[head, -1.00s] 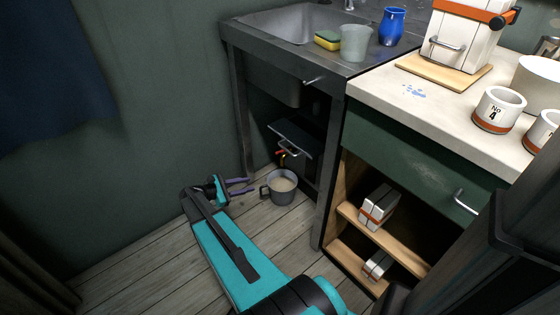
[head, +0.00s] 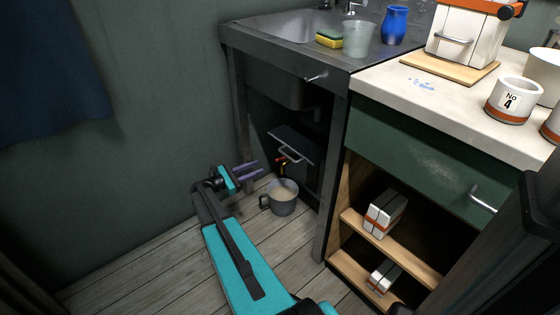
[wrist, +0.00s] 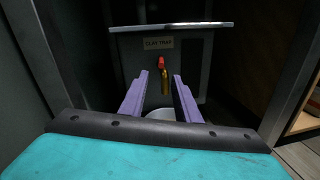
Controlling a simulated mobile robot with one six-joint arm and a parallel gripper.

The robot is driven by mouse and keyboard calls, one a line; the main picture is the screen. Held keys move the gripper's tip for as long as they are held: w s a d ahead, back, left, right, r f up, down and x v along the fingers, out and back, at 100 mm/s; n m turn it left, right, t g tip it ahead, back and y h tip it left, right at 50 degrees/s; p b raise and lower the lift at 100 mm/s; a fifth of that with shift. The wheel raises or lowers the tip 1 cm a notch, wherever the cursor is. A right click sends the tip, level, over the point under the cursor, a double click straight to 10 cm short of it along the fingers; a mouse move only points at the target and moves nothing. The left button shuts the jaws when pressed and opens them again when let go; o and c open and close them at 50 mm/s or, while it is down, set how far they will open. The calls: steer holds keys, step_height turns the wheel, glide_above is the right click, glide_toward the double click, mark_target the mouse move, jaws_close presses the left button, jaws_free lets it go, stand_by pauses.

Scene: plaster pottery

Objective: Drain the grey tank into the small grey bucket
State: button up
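The grey tank (head: 292,143) sits in the dark space under the sink. In the wrist view the tank (wrist: 190,65) carries a label reading "CLAY TRAP" and a brass tap (wrist: 165,84) with a red handle (wrist: 161,62). The small grey bucket (head: 284,206) stands on the floor in front of the tank and holds beige contents. Its rim (wrist: 160,113) shows between my fingers, mostly hidden. My gripper (head: 257,169) is open and empty, left of the tap and above the bucket. In the wrist view my gripper (wrist: 163,85) has purple fingers pointing toward the tap.
A metal sink leg (head: 331,185) and the shelf unit (head: 372,225) with wrapped blocks bound the right side. A green wall (head: 150,160) is on the left. A cup, sponge and blue vase stand by the sink (head: 285,25).

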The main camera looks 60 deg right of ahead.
mark_target(281, 158)
steer(key=b+x, duration=0.4)
steer(key=x, duration=0.9)
steer(key=shift+s+d+b, duration=0.25)
steer(key=shift+d+b, duration=0.05)
steer(key=shift+b, duration=0.1)
steer(key=shift+c, duration=0.4)
jaws_close()
